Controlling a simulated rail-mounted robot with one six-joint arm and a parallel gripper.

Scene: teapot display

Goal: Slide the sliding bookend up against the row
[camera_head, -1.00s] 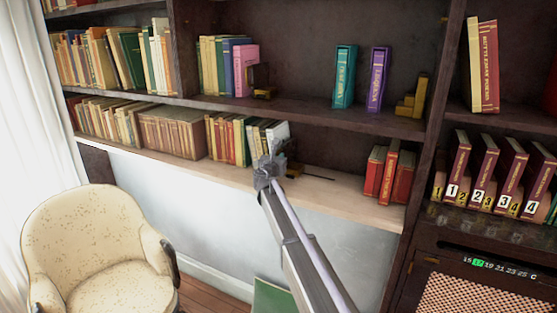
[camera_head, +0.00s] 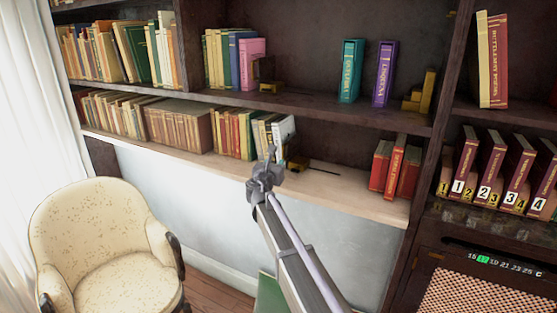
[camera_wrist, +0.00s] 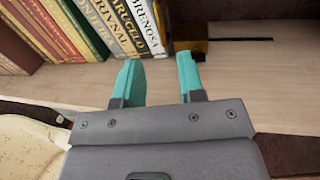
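The sliding bookend is a dark upright with a brass-coloured base (camera_wrist: 191,46), on the lower shelf just right of the row's last book. It also shows in the head view (camera_head: 297,163), partly behind my gripper. The row of books (camera_wrist: 110,25) ends in white and dark-lettered spines. Whether bookend and last book touch, I cannot tell. My gripper (camera_wrist: 163,80) is open and empty, its two teal fingers apart over the shelf's front edge. It is in front of the bookend and the last book, apart from both. It also shows in the head view (camera_head: 270,158).
A thin dark slot (camera_wrist: 240,39) runs right from the bookend along bare shelf (camera_head: 345,187). Red books (camera_head: 394,165) stand at the shelf's right end. The upper shelf (camera_head: 310,112) is above. A cream armchair (camera_head: 100,240) stands at lower left.

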